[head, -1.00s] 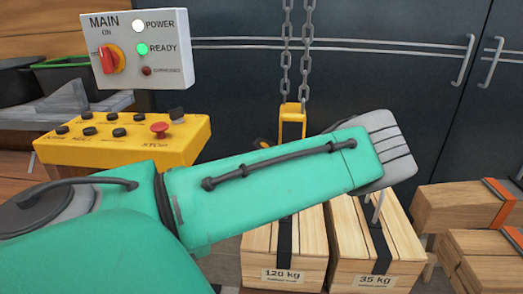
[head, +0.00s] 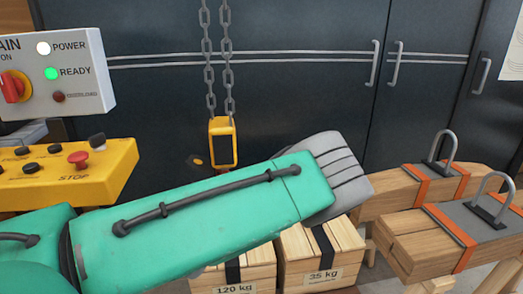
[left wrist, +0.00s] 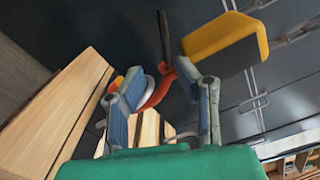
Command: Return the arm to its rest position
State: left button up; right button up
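My left arm (head: 200,220), green with a grey ribbed wrist (head: 340,175), reaches across the head view from the lower left. Its fingers are hidden there. In the left wrist view my left gripper (left wrist: 165,100) has its two blue-grey fingers spread apart, with nothing clamped between them. Beyond them an orange hook (left wrist: 186,72) hangs from a yellow block (left wrist: 222,38); whether a finger touches the hook I cannot tell. In the head view the yellow block (head: 222,142) hangs on a chain (head: 208,60) behind my arm. My right gripper is in neither view.
Wooden crates marked 120 kg (head: 205,280) and 35 kg (head: 345,240) stand below my arm. Strapped timber with metal loops (head: 430,235) lies at the right. A yellow button panel (head: 110,165) and a MAIN switch box (head: 85,85) are at the left. Dark cabinets (head: 300,90) stand behind.

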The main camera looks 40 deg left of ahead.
pick_arm(q)
jog(key=shift+d, duration=0.1)
jog(key=s+d+f+n+g+h, duration=0.3)
jog(key=s+d+f, duration=0.15)
jog(key=f, duration=0.35)
jog(key=s+d+f+n+g+h, duration=0.3)
jog(key=s+d+f+n, duration=0.15)
jog(key=f, duration=0.35)
jog(key=s+d+f+n+g+h, duration=0.2)
jog(key=s+d, duration=0.3)
jog(key=d, duration=0.4)
jog(key=s+d+f+n+g+h, duration=0.2)
jog(key=s+d+h, duration=0.3)
jog(key=d, duration=0.4)
jog(key=shift+s+d+f+g+h, duration=0.25)
jog(key=shift+f+g+h, duration=0.05)
jog(key=shift+f+g, duration=0.35)
jog(key=shift+s+a+n, duration=0.1)
jog(key=shift+a+n, duration=0.1)
jog(key=shift+n, duration=0.05)
